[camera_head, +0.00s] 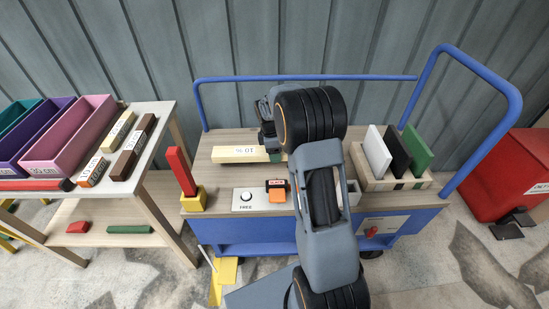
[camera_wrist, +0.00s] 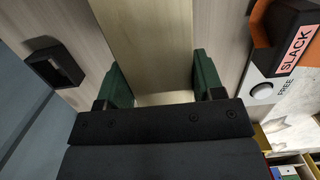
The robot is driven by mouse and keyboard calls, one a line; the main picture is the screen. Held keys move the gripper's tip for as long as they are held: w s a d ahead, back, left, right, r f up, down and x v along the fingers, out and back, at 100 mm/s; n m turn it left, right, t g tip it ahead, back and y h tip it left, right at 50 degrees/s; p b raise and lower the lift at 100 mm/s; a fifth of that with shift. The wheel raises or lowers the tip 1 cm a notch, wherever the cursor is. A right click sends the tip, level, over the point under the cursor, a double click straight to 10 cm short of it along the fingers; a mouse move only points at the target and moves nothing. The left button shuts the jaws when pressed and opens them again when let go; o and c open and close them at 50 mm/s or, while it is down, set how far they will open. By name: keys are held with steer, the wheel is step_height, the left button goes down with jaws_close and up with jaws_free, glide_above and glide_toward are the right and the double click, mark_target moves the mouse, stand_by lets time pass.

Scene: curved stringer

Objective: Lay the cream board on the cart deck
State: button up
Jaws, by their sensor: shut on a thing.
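On the deck are a red post in a yellow block (camera_head: 182,172), a FREE button panel (camera_head: 247,200), an orange block (camera_head: 277,194) and a rack of white, black and green panels (camera_head: 392,183). Blue rails (camera_head: 305,78) border the cart. A table with bins (camera_head: 70,135) stands left.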

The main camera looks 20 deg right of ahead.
steer(key=shift+w+f+b, duration=0.15)
steer(key=shift+f+b, duration=0.15)
steer(key=shift+f, duration=1.35)
steer(key=shift+f, duration=0.15)
steer(key=o, duration=1.2)
steer(key=shift+c, duration=0.2)
steer(key=r+p, duration=0.1)
steer(key=r, duration=0.6)
steer(key=a+r+p, duration=0.1)
steer(key=r, duration=0.3)
steer(key=shift+w+a+r+p, duration=0.1)
steer(key=shift+w+r+p, duration=0.15)
steer(key=shift+p, duration=0.05)
steer(key=s+a+r+m+t, duration=0.1)
steer(key=s+a+r+m, duration=0.1)
steer(key=s, duration=0.5)
steer(key=s+a+r+m+t, duration=0.1)
steer(key=s+a+r+m, duration=0.1)
steer(key=s+a+m, duration=0.2)
steer(key=s+a+r+m+t+y, duration=0.1)
steer(key=s+a+r+m, duration=0.1)
steer(key=s+m, duration=0.5)
steer(key=s+a, duration=0.1)
steer(key=s, duration=0.4)
steer(key=shift+a+t, duration=0.15)
steer(key=shift+t, duration=0.15)
